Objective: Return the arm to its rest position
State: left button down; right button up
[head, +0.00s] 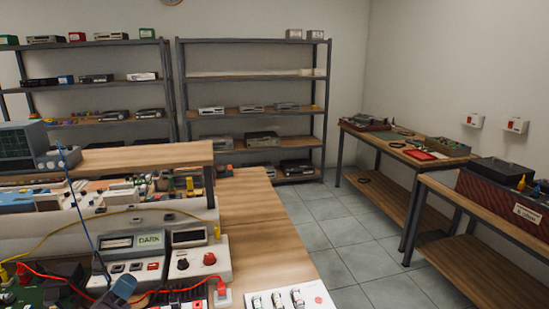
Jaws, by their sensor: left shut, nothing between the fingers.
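My left gripper (123,287) shows as a small blue-grey shape at the bottom left edge, over the cluttered bench (262,235). It is shut and empty, and most of its arm is out of view. It is close in front of a grey instrument with a "DARK" label (149,240). Whether it touches anything there cannot be told. My right gripper is not in view.
Red, yellow and blue cables cross the bench around a meter with a red knob (209,259). A white board with small parts (290,300) lies at the front. Shelves (258,108) stand behind, side tables (470,212) at right. Tiled floor (345,235) between is clear.

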pick_arm(q)
jog(key=s+a+f+n+g+y, duration=0.2)
jog(key=s+f+n+g+y, duration=0.4)
jog(key=n, duration=0.5)
jog(key=s+a+f+n+g+y, duration=0.2)
jog(key=s+f+n+y, duration=0.1)
jog(key=s+n, duration=0.55)
jog(key=s+d+f+n+g+h, duration=0.25)
jog(key=s+d+n+g, duration=0.2)
jog(key=s, duration=0.25)
jog(key=s+d+f+n+g+h, duration=0.25)
jog(key=s+n+g, duration=0.2)
jog(key=s, duration=0.25)
jog(key=w+f+t, duration=0.6)
jog(key=f+t, duration=0.2)
jog(key=f, duration=0.2)
jog(key=shift+w+d+f+t, duration=0.25)
jog(key=shift+w+d+t, duration=0.05)
